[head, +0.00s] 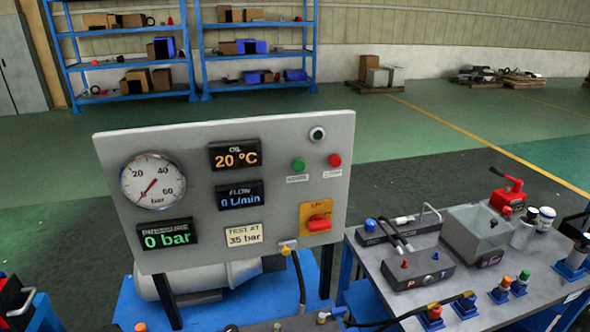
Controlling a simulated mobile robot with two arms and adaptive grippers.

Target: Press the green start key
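The green key (298,165) is a small round button on the upper right of the grey control panel (225,135), with a small label under it. A red button (334,160) sits to its right, also labelled. Above them is a round, pale-ringed lamp (317,134) with a dark green centre. The panel displays read oil 20 °C (235,155), flow 0 L/min (240,194) and pressure 0 bar (166,235). Neither of my grippers is in view, and nothing covers the green key.
A round gauge (153,182) and a red rotary switch on a yellow plate (317,205) are also on the panel. A grey bench (400,300) with fittings stands at the right. Blue shelves (200,88) stand far behind. The space before the panel looks clear.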

